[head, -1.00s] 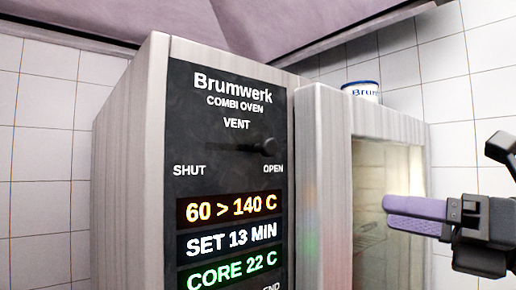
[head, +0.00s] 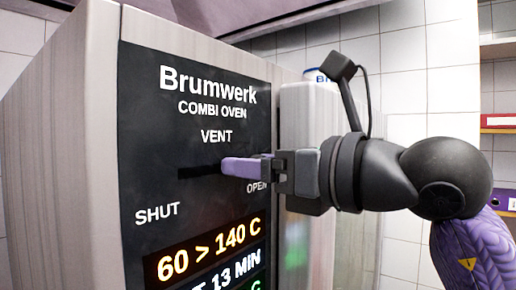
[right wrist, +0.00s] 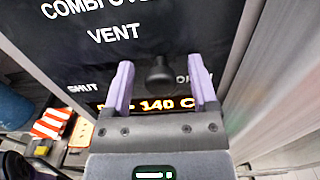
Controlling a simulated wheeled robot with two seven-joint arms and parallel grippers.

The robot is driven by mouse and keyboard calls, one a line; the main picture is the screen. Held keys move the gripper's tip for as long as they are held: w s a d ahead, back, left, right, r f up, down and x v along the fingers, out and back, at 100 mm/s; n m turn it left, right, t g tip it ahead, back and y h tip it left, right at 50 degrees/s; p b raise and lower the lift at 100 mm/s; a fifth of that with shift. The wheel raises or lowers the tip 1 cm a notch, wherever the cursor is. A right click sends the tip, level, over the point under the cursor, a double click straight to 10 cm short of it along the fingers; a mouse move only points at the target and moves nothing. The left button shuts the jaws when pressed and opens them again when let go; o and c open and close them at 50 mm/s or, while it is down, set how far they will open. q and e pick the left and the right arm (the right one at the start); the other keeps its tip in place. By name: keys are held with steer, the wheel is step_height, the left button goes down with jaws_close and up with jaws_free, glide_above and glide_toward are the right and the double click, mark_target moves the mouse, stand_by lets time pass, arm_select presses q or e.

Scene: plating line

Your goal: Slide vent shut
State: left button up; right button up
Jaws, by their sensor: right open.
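The vent slider is a dark slot (head: 198,172) under the word VENT on the oven's black panel (head: 150,120), with SHUT marked at its left and OPEN at its right. The round dark vent knob (right wrist: 159,72) shows in the right wrist view, nearer the OPEN side. My right gripper (right wrist: 161,85) is open, with one purple finger on each side of the knob. In the head view the right gripper (head: 245,168) covers the knob at the slot's right end. I cannot tell whether the fingers touch the knob. My left gripper is not in view.
Below the slot are lit display lines (head: 207,250). The oven door (head: 309,110) stands to the right of the panel, behind my right gripper. A white tub with blue lettering (head: 318,75) sits behind it. Shelves with binders (head: 498,122) are at the far right.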

jaws_close()
stand_by(0.3)
stand_by(1.1)
